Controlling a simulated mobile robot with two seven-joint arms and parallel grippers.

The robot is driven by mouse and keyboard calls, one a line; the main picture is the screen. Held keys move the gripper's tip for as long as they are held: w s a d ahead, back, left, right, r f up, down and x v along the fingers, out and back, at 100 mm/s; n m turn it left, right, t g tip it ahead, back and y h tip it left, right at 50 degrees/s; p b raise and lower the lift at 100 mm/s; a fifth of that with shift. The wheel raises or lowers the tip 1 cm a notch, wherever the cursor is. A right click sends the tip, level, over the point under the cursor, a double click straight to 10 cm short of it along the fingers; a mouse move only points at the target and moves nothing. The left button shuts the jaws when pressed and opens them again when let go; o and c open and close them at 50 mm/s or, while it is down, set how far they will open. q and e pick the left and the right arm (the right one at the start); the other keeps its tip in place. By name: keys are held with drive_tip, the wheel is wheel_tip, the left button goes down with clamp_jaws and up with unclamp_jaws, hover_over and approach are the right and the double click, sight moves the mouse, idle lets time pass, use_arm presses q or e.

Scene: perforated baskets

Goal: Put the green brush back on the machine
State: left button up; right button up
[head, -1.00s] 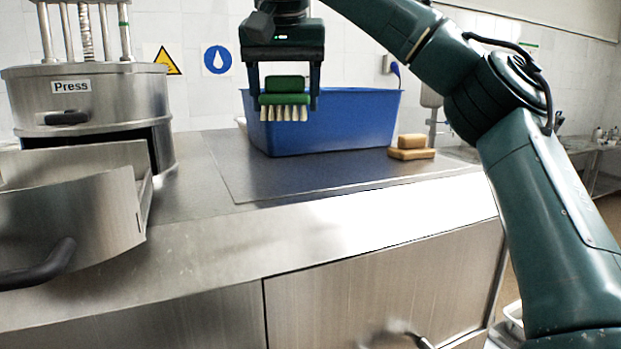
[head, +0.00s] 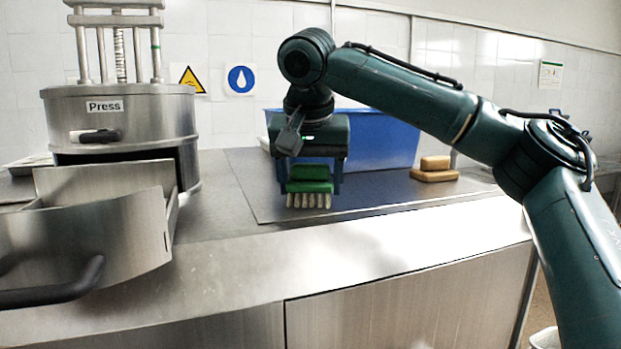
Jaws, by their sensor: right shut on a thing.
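The green brush (head: 309,187) has pale bristles that point down. My right gripper (head: 309,184) is shut on its green back, with one finger on either side. The brush is in front of the blue bin, over the dark flat panel (head: 370,203) on the metal machine top. The bristles look close to the panel, but I cannot tell whether they touch it. My left gripper is not in view.
The blue bin (head: 385,140) stands behind the gripper. A brown brush or block (head: 434,175) lies to its right. At left is the metal press (head: 125,125) with its drawer (head: 90,235) pulled out and a black handle. The panel's front part is clear.

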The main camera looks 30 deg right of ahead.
drive_tip(key=shift+f, duration=0.1)
drive_tip(key=o, duration=1)
drive_tip(key=shift+c, duration=0.2)
drive_tip(key=v, duration=1.2)
drive_tip(key=shift+r, duration=0.2)
drive_tip(key=shift+w, duration=0.1)
